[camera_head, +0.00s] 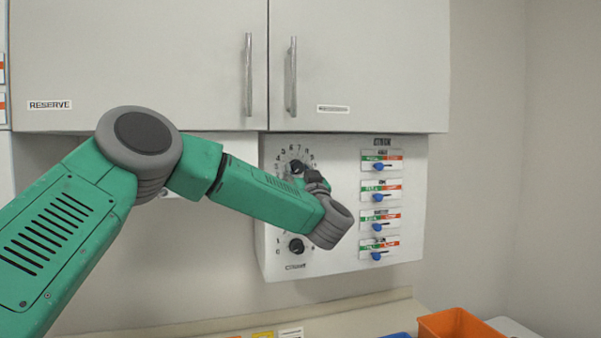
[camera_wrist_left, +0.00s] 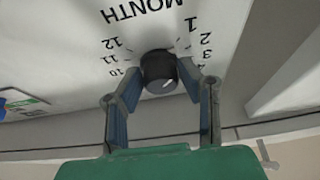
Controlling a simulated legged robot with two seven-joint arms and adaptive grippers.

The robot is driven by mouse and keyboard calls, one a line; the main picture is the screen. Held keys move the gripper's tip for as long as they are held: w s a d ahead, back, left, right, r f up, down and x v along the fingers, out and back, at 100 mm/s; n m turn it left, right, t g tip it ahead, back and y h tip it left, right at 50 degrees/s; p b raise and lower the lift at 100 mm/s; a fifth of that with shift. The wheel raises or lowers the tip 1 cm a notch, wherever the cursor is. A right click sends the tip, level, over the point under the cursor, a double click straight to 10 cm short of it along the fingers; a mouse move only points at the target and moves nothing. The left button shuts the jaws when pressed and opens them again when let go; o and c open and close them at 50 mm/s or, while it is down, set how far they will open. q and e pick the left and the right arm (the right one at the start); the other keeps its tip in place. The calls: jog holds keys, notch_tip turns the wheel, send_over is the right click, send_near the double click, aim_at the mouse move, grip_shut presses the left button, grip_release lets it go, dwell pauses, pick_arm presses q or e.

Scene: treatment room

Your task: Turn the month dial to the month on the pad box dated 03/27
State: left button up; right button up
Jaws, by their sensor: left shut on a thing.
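The month dial (camera_wrist_left: 160,73) is a black round knob with a pale mark on its face, on a white panel. In the left wrist view, upside down, the word MONTH and the numbers 12, 11, 10 and 1 to 4 show around it. My left gripper (camera_wrist_left: 162,80) has a finger on either side of the knob and is shut on it. In the head view my left gripper (camera_head: 312,180) is at the upper dial and partly covers it. I cannot tell which number the mark meets. I see no readable 03/27 pad box. My right gripper is not in view.
A lower knob (camera_head: 297,245) sits under my left forearm. Several blue sliders (camera_head: 378,167) line the panel's right side. Grey cabinets (camera_head: 360,60) hang above. An orange bin (camera_head: 457,325) and partly cut-off yellow (camera_head: 262,335) and white (camera_head: 290,333) items are below.

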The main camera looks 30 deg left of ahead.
pick_arm(q)
jog(key=shift+a+r+m+t+h+p, duration=0.1)
jog(key=shift+r+m+t+h+p, duration=0.3)
jog(key=shift+m+p, duration=0.4)
jog(key=shift+r+m+t+h+p, duration=0.1)
jog(key=shift+m+t+h+p, duration=0.4)
jog(key=shift+m, duration=0.6)
jog(key=m+h+p, duration=0.1)
jog(key=m, duration=0.1)
jog(key=shift+s+m, duration=0.1)
jog(key=shift+m, duration=0.2)
jog(key=shift+m+t+h+p, duration=0.5)
jog(key=shift+m+p, duration=0.15)
jog(key=shift+m, duration=0.55)
jog(key=shift+a+m+h, duration=0.1)
jog(key=shift+m+h, duration=1.1)
jog(key=shift+m, duration=1.2)
